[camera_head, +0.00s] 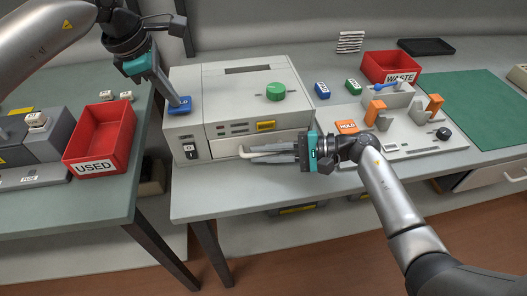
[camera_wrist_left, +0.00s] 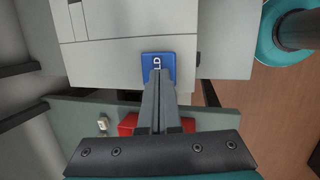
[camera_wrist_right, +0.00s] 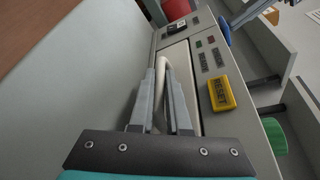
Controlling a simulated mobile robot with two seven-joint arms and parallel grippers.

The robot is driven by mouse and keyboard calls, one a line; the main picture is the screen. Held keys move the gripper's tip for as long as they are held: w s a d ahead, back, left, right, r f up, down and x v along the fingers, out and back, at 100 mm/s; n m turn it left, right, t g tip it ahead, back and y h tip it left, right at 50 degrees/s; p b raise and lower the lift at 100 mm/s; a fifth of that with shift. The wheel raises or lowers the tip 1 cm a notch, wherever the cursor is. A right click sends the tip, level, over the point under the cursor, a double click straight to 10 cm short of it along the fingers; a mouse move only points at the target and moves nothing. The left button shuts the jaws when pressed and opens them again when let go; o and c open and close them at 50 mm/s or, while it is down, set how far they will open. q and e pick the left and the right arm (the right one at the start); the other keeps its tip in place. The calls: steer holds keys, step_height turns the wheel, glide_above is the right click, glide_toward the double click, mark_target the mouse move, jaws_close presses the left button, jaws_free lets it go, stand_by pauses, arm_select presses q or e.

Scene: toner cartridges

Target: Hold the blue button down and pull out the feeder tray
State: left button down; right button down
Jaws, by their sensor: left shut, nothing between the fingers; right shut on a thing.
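The blue button (camera_head: 179,105) is on the top of the white printer (camera_head: 235,88), at its left front corner. My left gripper (camera_head: 181,102) is shut and empty, with its tips on the blue button; the left wrist view also shows the tips against the button (camera_wrist_left: 158,60). The feeder tray (camera_head: 229,147) is a pale panel with a bar handle low on the printer's front. My right gripper (camera_head: 272,153) is shut on the tray's handle (camera_wrist_right: 162,66). Whether the tray has moved out is hard to tell.
A yellow RESET button (camera_wrist_right: 222,93) and a green knob (camera_head: 276,91) are on the printer. The orange HOLD button (camera_head: 346,127) sits on a fixture at the right. A red USED bin (camera_head: 99,137) and a red WASTE bin (camera_head: 390,67) stand to either side.

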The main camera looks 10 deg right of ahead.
arm_select(q)
steer(key=shift+a+f, duration=0.1)
steer(key=shift+f, duration=0.05)
arm_select(e)
steer(key=shift+f, duration=0.1)
stand_by(0.3)
steer(key=shift+s, duration=1.75)
steer(key=c, duration=1.2)
jaws_free()
steer(key=shift+o, duration=0.2)
steer(key=v, duration=1.2)
